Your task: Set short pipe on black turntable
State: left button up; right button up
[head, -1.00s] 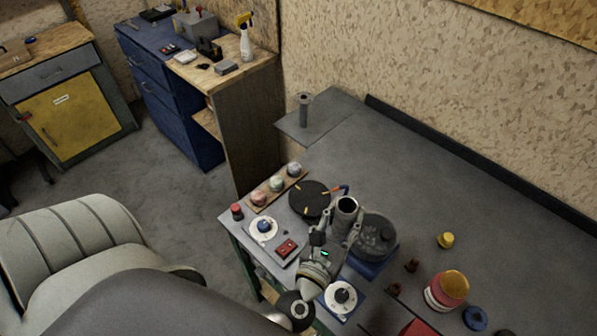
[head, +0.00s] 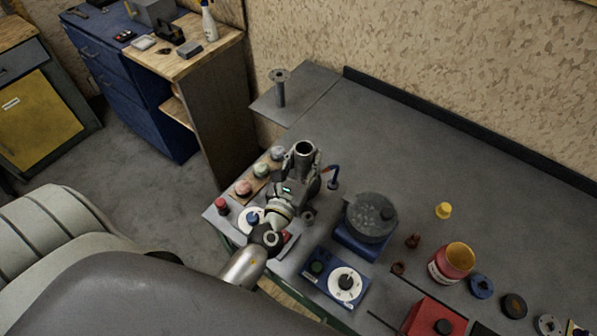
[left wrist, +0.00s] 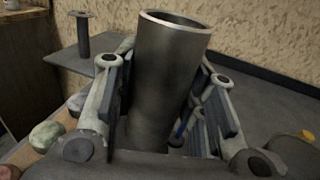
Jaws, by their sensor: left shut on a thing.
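My left gripper (head: 304,168) is shut on the short pipe (head: 304,149), a grey metal tube held upright or nearly so. In the left wrist view the pipe (left wrist: 170,75) stands between the two fingers, its open top rim above them. The black turntable, a flat disc with yellow marks in the earlier head view, is hidden now behind my left gripper and the pipe. I cannot tell whether the pipe touches it. My right gripper is not in view.
A dark round lidded thing (head: 370,218) on a blue base stands right of the gripper. Coloured balls (head: 262,170) line a board on the left. A blue dial box (head: 335,279), a red pot (head: 452,262) and a yellow piece (head: 443,210) stand nearby. The bench's back is clear.

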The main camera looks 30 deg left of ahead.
aim_at(297, 170)
pick_arm(q)
jog(key=shift+w+a+f+b, duration=0.3)
jog(key=shift+a+f+b, duration=0.1)
jog(key=shift+f, duration=0.25)
jog(key=shift+w+a+f+b, duration=0.3)
jog(key=shift+f+b, duration=0.1)
jog(key=shift+f, duration=0.2)
jog(key=shift+w+a+f+b, duration=0.35)
jog(key=shift+a+f+b, duration=0.15)
jog(key=shift+f+b, duration=0.1)
notch_tip(297, 170, down, 3)
jog(key=b, duration=0.3)
jog(key=shift+w+a+f, duration=0.1)
jog(key=shift+f, duration=0.1)
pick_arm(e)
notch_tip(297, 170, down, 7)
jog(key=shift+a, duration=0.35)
pick_arm(q)
jog(key=shift+r, duration=0.1)
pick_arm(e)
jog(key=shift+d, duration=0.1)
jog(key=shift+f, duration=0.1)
pick_arm(q)
jog(key=shift+f+b, duration=0.2)
jog(key=shift+b, duration=0.1)
jog(key=o, duration=1.2)
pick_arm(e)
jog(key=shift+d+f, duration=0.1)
